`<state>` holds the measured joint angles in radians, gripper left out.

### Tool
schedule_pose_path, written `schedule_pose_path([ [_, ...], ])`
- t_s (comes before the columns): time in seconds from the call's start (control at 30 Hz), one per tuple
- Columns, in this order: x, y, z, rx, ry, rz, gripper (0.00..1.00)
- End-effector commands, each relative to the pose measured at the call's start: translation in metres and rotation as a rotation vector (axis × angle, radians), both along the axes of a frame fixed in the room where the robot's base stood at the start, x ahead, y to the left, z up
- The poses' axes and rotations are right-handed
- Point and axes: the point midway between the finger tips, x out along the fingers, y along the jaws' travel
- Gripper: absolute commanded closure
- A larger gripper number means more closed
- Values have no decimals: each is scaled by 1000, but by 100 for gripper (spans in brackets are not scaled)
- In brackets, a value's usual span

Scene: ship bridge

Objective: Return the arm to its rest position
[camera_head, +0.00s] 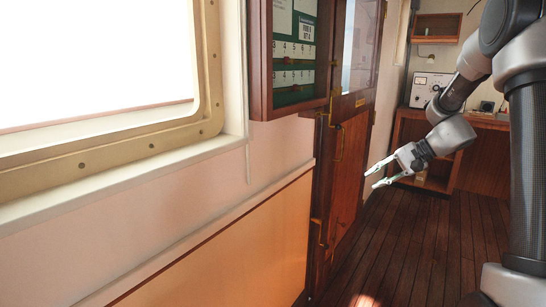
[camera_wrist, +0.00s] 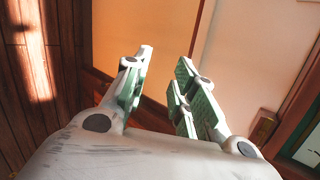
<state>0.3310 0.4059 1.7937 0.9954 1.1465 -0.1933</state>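My arm reaches in from the right side of the head view, bent at its joints, with my gripper (camera_head: 370,178) pointing left towards the wooden door. The two fingers stand apart with a gap between them. In the wrist view my gripper (camera_wrist: 163,70) shows pale fingers with green pads, spread open and with nothing between them. The fingers appear clear of the door and wall in the head view.
A wooden door (camera_head: 348,165) with brass handles is left of my gripper. A framed board (camera_head: 294,50) and a window frame (camera_head: 110,140) line the left wall. A wooden desk (camera_head: 480,122) with a white instrument (camera_head: 428,88) stands behind. The plank floor (camera_head: 405,240) is clear.

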Motion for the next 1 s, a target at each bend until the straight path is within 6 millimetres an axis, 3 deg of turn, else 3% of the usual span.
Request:
schedule_pose_path([
  [0.03, -37, -1, 4, -87, 32, 43, 74],
  [0.2, -147, -20, 17, -400, 90, 190, 74],
  [0.3, -202, -33, 29, -570, 77, 270, 74],
  [0.5, -284, -53, 50, -853, -31, 406, 74],
  [0.6, -310, -55, 57, -939, -106, 449, 74],
  [0.7, -324, -50, 66, -972, -182, 456, 74],
  [0.87, -328, -42, 83, -991, -279, 445, 74],
  [1.0, -327, -39, 85, -992, -295, 453, 74],
])
